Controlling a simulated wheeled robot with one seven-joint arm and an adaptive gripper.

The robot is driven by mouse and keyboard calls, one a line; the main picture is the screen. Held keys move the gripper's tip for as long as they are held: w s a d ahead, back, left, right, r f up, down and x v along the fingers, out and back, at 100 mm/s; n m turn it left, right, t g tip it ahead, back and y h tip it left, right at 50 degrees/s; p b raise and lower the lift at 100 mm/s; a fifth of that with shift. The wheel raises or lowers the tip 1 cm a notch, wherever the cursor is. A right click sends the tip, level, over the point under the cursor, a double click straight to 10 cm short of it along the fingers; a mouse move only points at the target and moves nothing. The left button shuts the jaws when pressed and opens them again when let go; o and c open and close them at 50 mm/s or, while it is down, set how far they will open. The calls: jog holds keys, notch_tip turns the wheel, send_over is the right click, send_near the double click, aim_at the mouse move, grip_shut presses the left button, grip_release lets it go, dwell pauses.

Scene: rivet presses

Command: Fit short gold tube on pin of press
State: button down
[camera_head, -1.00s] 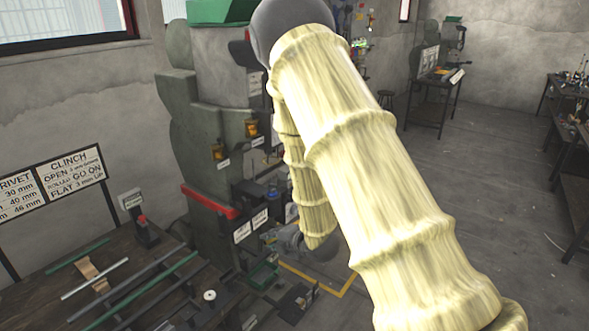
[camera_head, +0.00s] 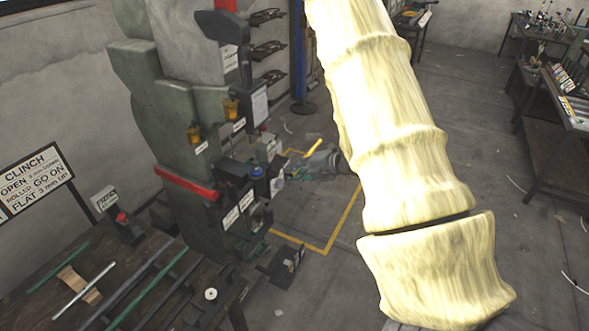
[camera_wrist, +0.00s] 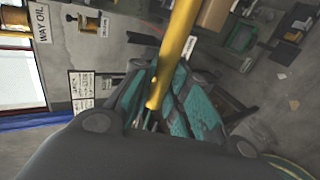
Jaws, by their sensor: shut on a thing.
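The gold tube (camera_wrist: 178,48) is held in my gripper (camera_wrist: 152,112), its near end between the teal finger pads and the rest running up past the top edge of the wrist view. In the head view the tube (camera_head: 314,147) is a short yellow bar sticking up from my gripper (camera_head: 300,170), which is right of the press and apart from it. The grey-green press (camera_head: 165,115) has a red bar and a dark working head with a blue part (camera_head: 257,172). I cannot make out its pin for certain.
A dark bench (camera_head: 75,270) with rods and a wooden piece stands at lower left. A small dark stand (camera_head: 284,266) is on the floor near the press. Yellow floor lines (camera_head: 325,240) mark a bay. Other benches (camera_head: 550,125) are at right; open floor lies between.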

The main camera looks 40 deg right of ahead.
jog(key=w+a+f+b, duration=0.1)
jog(key=w+a+b, duration=0.2)
jog(key=w, duration=0.7)
jog(key=w+a+f+b, duration=0.2)
jog(key=w+a, duration=0.3)
jog(key=w, duration=0.5)
jog(key=shift+a+b, duration=0.2)
jog(key=shift+b, duration=0.25)
dwell(1.0)
jog(key=shift+b, duration=0.4)
dwell(1.6)
jog(key=shift+f+b, duration=1.3)
jog(key=shift+f, duration=0.55)
dwell(0.5)
